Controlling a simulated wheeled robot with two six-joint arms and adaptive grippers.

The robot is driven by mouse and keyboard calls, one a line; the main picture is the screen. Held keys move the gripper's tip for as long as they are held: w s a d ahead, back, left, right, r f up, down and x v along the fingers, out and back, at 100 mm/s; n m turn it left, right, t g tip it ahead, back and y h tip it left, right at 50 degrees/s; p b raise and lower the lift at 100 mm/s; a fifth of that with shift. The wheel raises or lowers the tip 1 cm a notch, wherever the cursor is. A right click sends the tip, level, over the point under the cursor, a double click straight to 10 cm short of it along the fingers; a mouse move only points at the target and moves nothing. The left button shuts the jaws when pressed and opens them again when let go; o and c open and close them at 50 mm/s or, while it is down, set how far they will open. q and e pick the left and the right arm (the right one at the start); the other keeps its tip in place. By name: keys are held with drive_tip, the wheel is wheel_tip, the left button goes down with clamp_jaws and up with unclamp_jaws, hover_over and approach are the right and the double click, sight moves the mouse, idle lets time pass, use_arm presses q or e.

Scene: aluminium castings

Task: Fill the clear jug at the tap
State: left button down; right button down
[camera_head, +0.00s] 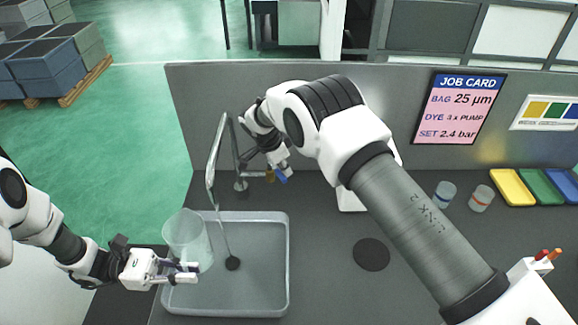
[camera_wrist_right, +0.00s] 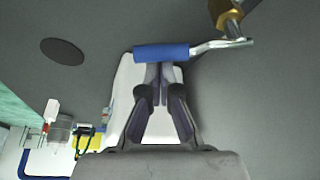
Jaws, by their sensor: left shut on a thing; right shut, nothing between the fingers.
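The clear jug (camera_head: 187,238) is over the left side of the grey sink basin (camera_head: 288,265), roughly upright. My left gripper (camera_head: 190,272) is shut on it at its near side; the grip itself is partly hidden. The tall grey tap (camera_head: 211,178) arches over the basin, its spout right of the jug's mouth. A thin grey line runs from the spout to the dark drain (camera_head: 232,264); I cannot tell if it is water. My right gripper (camera_head: 284,170) is shut and empty at the blue tap lever (camera_head: 282,177). In the right wrist view its fingertips (camera_wrist_right: 160,68) meet just beside the lever's blue sleeve (camera_wrist_right: 165,53).
A brass valve body (camera_wrist_right: 228,15) joins the lever. A dark round pad (camera_head: 371,254) lies on the counter. Two small jars (camera_head: 445,194) (camera_head: 481,198) and coloured trays (camera_head: 511,187) stand at the right. A grey panel with a job card (camera_head: 459,108) closes the back.

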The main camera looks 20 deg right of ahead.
drive_tip(key=shift+s+a+m, duration=0.2)
drive_tip(key=shift+a+m, duration=0.1)
drive_tip(key=shift+a, duration=0.25)
idle(0.4)
drive_tip(key=d+r, duration=0.1)
drive_tip(key=d, duration=0.3)
use_arm(q)
drive_tip(key=shift+a, duration=0.1)
drive_tip(key=shift+d, duration=0.35)
use_arm(e)
wheel_tip(320, 180, up, 9)
hover_over(282, 175)
use_arm(q)
drive_tip(key=w+d, duration=0.3)
drive_tip(key=d, duration=0.4)
drive_tip(key=shift+w, duration=0.15)
use_arm(e)
drive_tip(key=shift+w+d+r, duration=0.1)
drive_tip(key=shift+d, duration=0.1)
